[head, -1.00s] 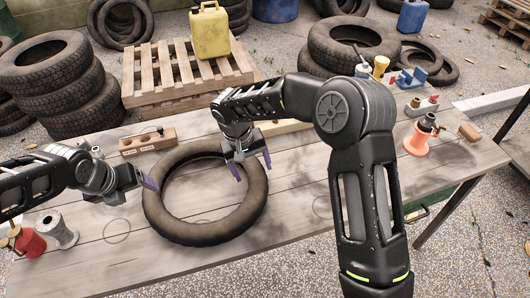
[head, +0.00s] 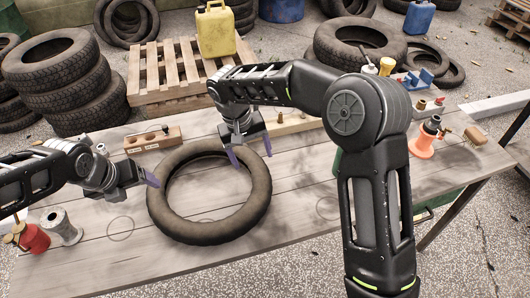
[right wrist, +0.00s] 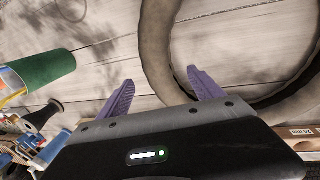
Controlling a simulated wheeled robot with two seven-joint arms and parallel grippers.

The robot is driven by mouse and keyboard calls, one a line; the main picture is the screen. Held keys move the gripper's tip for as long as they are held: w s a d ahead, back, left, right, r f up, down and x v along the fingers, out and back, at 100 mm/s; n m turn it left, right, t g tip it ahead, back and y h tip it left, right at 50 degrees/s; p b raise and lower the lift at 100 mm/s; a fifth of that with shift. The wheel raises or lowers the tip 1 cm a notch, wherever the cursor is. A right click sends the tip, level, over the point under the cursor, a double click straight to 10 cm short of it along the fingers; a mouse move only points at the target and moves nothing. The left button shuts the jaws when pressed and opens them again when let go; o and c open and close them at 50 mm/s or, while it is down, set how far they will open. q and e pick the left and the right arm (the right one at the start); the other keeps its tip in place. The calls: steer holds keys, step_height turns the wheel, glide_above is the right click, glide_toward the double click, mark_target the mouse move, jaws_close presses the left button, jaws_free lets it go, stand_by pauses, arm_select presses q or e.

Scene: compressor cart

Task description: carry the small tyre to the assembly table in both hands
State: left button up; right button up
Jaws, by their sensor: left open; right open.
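The small tyre (head: 205,233) lies flat on the wooden assembly table (head: 120,268), a dark ring near its middle. It also shows in the right wrist view (right wrist: 156,50). My left gripper (head: 150,178) is open at the tyre's left side, its purple fingertips close to the outer wall; contact cannot be told. My right gripper (head: 250,154) is open over the tyre's far right side. In the right wrist view its two purple fingers (right wrist: 160,84) point to either side of the tyre's ring, which appears beyond the fingertips. Neither gripper holds anything.
A wooden block with holes (head: 152,139) stands behind the tyre. A red can (head: 30,238) and a metal cylinder (head: 62,226) stand at front left. An orange funnel-like stand (head: 423,146) is at right. Behind are stacked tyres (head: 75,85) and a pallet (head: 165,75).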

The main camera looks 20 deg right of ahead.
steer(key=r, duration=0.2)
steer(key=a+r, duration=0.1)
steer(key=r, duration=0.2)
steer(key=shift+r, duration=0.35)
